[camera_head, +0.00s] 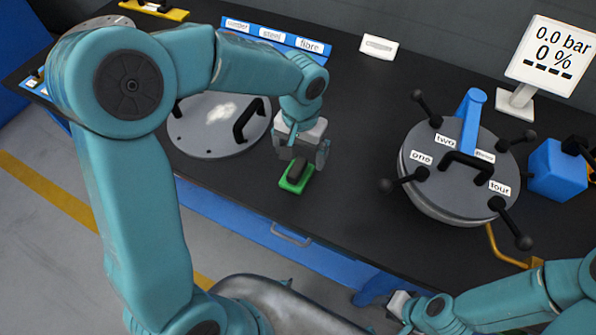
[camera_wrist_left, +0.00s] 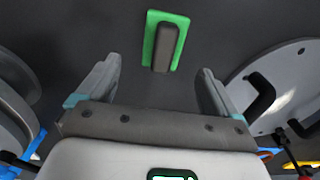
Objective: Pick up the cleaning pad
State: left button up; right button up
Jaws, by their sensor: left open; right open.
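The cleaning pad is a green block with a dark grey grip on top (camera_head: 297,174). It lies on the black bench near its front edge, and also shows in the left wrist view (camera_wrist_left: 165,44). My left gripper (camera_head: 303,157) points down just above and behind the pad. Its fingers are open and empty in the left wrist view (camera_wrist_left: 158,70), with the pad beyond the fingertips and roughly between them. I see no contact with the pad. My right gripper (camera_head: 398,304) is low at the bench's front, partly hidden by its own arm, and apart from the pad.
A grey round lid (camera_head: 208,140) with black handles lies left of the pad. A flanged vessel (camera_head: 462,172) with clamp levers stands right. A blue block (camera_head: 556,170) and a display (camera_head: 548,55) reading 0.0 bar stand further right. The bench around the pad is clear.

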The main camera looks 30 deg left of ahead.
aim_at(298, 166)
pick_arm(q)
jog(key=shift+f, duration=0.7)
jog(key=f, duration=0.6)
jog(key=shift+s+a, duration=0.2)
jog(key=shift+a, duration=0.05)
jog(key=shift+r, duration=0.1)
jog(key=c, duration=1.2)
notch_tip(298, 166, up, 20)
jog(key=p, duration=0.1)
